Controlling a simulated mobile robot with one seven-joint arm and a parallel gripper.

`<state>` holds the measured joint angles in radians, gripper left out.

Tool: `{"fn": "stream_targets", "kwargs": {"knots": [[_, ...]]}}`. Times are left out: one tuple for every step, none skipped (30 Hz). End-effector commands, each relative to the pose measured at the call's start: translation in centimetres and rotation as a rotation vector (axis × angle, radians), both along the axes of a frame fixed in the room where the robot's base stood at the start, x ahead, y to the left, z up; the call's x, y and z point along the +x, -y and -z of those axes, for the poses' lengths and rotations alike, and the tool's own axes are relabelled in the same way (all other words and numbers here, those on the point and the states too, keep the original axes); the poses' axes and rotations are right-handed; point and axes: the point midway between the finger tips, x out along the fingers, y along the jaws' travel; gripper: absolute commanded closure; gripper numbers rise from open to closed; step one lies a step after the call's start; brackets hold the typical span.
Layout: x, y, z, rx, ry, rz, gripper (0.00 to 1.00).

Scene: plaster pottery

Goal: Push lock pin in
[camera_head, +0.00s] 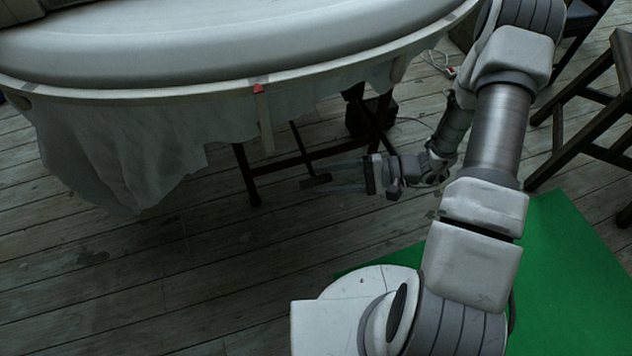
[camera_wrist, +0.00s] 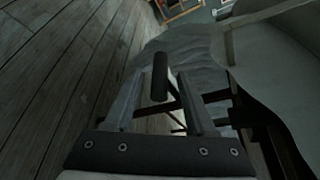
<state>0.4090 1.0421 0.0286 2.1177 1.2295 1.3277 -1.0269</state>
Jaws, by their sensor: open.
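A short dark cylindrical bar (camera_head: 316,181), which looks like the handle of the lock pin, is beside the dark legs (camera_head: 254,188) under the large white round piece. In the wrist view the bar (camera_wrist: 160,77) stands upright in the picture, near the fingertips and between the two fingers as seen. My gripper (camera_head: 331,175) is open, low under the rim, and points left. Its fingers (camera_wrist: 161,90) are apart on either side of the bar in the picture; I cannot tell whether either touches it. The pin's shaft and its hole cannot be made out.
A white cloth (camera_head: 125,150) hangs from the pale rim (camera_head: 180,93), which carries a small red mark. A dark box (camera_head: 370,117) and a cable are behind. Dark wooden furniture (camera_head: 590,125) stands right, by a green mat (camera_head: 570,270). The plank floor (camera_head: 120,270) is clear at front left.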

Motion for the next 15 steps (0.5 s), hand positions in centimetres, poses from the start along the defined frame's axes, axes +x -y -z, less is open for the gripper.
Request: {"fn": "stream_targets", "kwargs": {"knots": [[0.0,-0.8,0.3,0.0,-0.001,-0.002,0.44],[0.0,-1.2,0.4,-0.001,-0.001,-0.003,0.44],[0.1,-1.6,0.5,-0.001,0.0,-0.002,0.44],[0.1,-1.9,0.5,-0.001,0.0,-0.001,0.44],[0.1,-2.1,0.6,-0.001,0.0,-0.001,0.44],[0.1,-2.4,0.6,0.0,0.001,-0.002,0.44],[0.1,-2.5,0.6,0.0,0.001,-0.002,0.44],[0.1,-2.7,0.6,-0.001,0.001,-0.001,0.44],[0.2,-2.8,0.6,0.0,0.001,0.0,0.44],[0.2,-2.8,0.6,-0.001,0.001,0.001,0.44],[0.2,-2.8,0.6,-0.001,0.0,0.001,0.44],[0.2,-2.9,0.6,-0.001,0.0,0.001,0.44],[0.2,-2.8,0.6,-0.001,0.0,0.001,0.44],[0.2,-2.8,0.6,-0.001,0.0,0.001,0.44],[0.2,-2.8,0.6,-0.001,0.0,0.001,0.44]]}}
